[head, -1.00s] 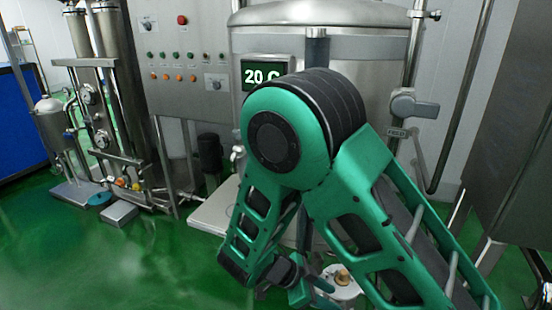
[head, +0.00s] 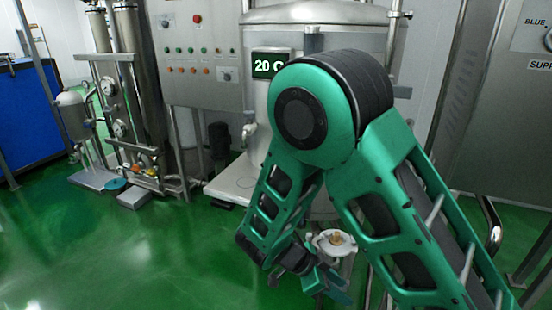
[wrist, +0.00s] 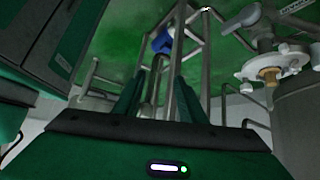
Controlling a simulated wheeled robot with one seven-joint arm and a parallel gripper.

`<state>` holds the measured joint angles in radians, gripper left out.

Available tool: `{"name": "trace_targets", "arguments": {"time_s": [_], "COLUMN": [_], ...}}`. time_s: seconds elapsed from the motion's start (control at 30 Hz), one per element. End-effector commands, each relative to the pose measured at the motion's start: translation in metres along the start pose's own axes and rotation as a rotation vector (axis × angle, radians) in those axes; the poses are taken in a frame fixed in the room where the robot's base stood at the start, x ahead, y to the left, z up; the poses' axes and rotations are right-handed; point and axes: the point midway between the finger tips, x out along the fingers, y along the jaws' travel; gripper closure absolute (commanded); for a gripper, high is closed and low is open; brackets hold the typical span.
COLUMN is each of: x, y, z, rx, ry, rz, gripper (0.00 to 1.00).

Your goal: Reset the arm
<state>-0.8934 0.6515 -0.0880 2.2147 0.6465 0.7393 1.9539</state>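My green arm fills the middle and right of the head view, with its elbow raised in front of the tank. My gripper (head: 325,285) hangs low near the bottom of the head view, partly hidden by my arm. In the wrist view, the two green fingers of my gripper (wrist: 158,95) stand apart. Pipework shows through the gap between them, and I see nothing held.
A steel tank (head: 350,18) with a "20 C" display (head: 271,64) stands behind my arm. A white fitting (head: 337,241) is close to my gripper. Filter columns (head: 130,65) and a blue bin (head: 30,115) are at left. Green floor is open at lower left.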

Motion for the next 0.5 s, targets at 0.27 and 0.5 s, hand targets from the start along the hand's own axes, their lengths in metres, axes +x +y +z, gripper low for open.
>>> {"name": "trace_targets", "arguments": {"time_s": [0.27, 0.5], "x": [-0.001, 0.002], "y": [0.003, 0.013], "z": [-0.042, -0.100], "rx": [-0.084, -0.196], "ry": [-0.077, -0.199], "rz": [0.058, 0.110], "gripper": [0.63, 0.63]}}
